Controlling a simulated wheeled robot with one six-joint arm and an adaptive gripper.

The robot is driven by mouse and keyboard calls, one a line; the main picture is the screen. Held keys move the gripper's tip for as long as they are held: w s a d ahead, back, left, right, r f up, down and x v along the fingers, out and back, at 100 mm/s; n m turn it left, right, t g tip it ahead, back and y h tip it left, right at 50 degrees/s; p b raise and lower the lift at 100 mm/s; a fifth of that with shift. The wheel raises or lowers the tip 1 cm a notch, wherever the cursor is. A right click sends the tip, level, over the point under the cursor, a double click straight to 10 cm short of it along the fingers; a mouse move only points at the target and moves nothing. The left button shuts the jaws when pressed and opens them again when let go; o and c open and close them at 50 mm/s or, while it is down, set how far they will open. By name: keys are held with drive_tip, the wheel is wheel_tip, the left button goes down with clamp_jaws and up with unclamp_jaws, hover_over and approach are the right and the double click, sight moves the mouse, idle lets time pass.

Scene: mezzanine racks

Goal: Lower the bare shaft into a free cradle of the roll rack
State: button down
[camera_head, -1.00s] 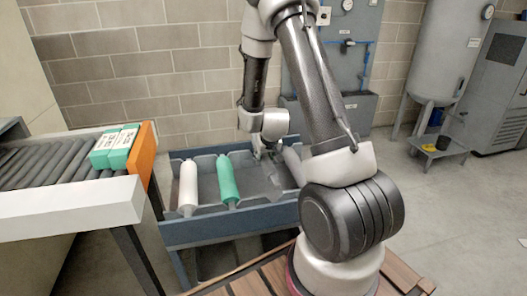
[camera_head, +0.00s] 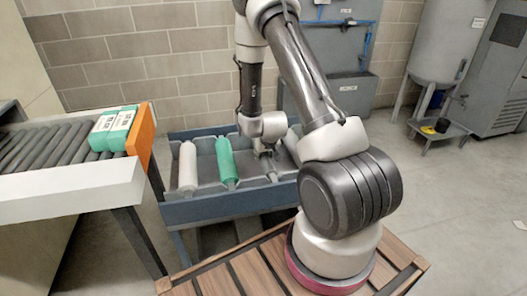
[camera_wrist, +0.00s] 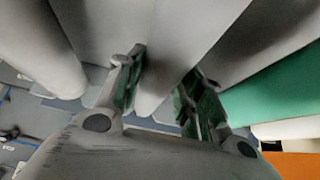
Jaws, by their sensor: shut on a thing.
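The blue-grey roll rack (camera_head: 235,209) stands in the head view with a white roll (camera_head: 187,168) and a green roll (camera_head: 226,160) lying side by side in it. My gripper (camera_head: 268,153) is over the rack, right of the green roll, pointing down. In the wrist view my gripper (camera_wrist: 160,92) is shut on the grey bare shaft (camera_wrist: 175,60), which passes between the fingers. The green roll (camera_wrist: 270,92) lies to the right there. I cannot tell whether the shaft touches its cradle.
A grey roll (camera_head: 291,143) shows right of my gripper, partly hidden by my arm. A roller conveyor (camera_head: 65,183) with green-and-white boxes (camera_head: 113,128) and an orange end plate (camera_head: 144,138) stands close to the rack's left.

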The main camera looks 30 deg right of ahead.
drive_tip(key=shift+f, duration=0.5)
idle(0.4)
drive_tip(key=c, duration=0.9)
unclamp_jaws()
drive_tip(key=shift+o, duration=0.2)
drive_tip(key=v, duration=1.2)
